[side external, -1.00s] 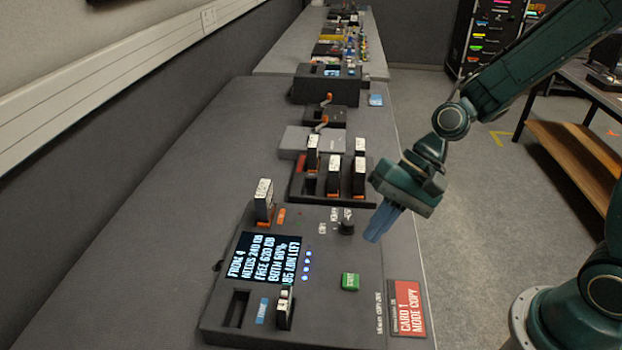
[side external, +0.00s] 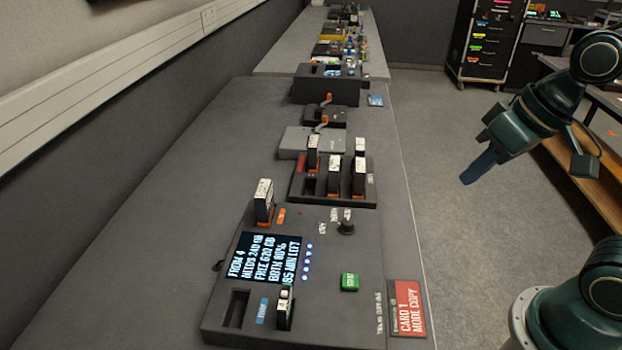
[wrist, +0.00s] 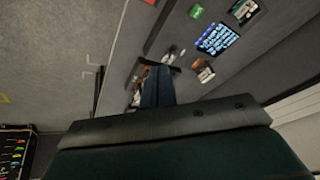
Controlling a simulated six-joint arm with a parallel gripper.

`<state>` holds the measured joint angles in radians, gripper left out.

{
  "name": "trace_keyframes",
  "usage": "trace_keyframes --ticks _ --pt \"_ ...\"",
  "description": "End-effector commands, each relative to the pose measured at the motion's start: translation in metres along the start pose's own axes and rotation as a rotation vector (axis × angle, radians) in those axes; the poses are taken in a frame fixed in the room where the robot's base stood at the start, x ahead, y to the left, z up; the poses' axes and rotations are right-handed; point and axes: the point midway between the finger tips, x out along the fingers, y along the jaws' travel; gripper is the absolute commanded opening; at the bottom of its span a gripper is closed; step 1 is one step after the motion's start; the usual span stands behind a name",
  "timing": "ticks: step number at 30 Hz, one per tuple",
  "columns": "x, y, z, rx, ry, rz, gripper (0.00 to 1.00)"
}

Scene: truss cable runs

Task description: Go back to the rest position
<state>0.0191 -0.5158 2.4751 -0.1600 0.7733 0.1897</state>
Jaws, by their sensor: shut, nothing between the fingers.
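My gripper (side external: 478,168) is in the air to the right of the long grey bench, above the floor, in the side view. Its blue fingers are together and hold nothing. In the wrist view the shut fingers (wrist: 158,86) point towards the bench, with the copy unit beyond them. The copy unit (side external: 325,265) sits at the near end of the bench, with a lit text screen (side external: 264,257), a green button (side external: 349,282), a black knob (side external: 346,226) and cards standing in it. The gripper touches none of these.
A dark card holder (side external: 310,190) with several upright cards and more devices stand farther along the bench (side external: 160,220). A red-and-grey sign (side external: 408,308) lies at its near right edge. A wooden-shelved table (side external: 575,165) stands behind my arm. Floor (side external: 450,240) between is clear.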

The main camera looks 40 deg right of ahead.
Motion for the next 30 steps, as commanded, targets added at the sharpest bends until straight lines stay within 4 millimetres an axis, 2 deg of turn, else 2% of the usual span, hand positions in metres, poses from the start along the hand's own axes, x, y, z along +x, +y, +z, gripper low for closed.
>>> trace_keyframes --ticks 3,10,30 --pt "-0.018 0.01 0.009 -0.041 0.044 0.04 0.0" --pt "-0.039 0.023 0.024 -0.089 0.084 0.09 0.0" --pt "-0.043 0.027 0.028 -0.1 0.092 0.103 0.0"
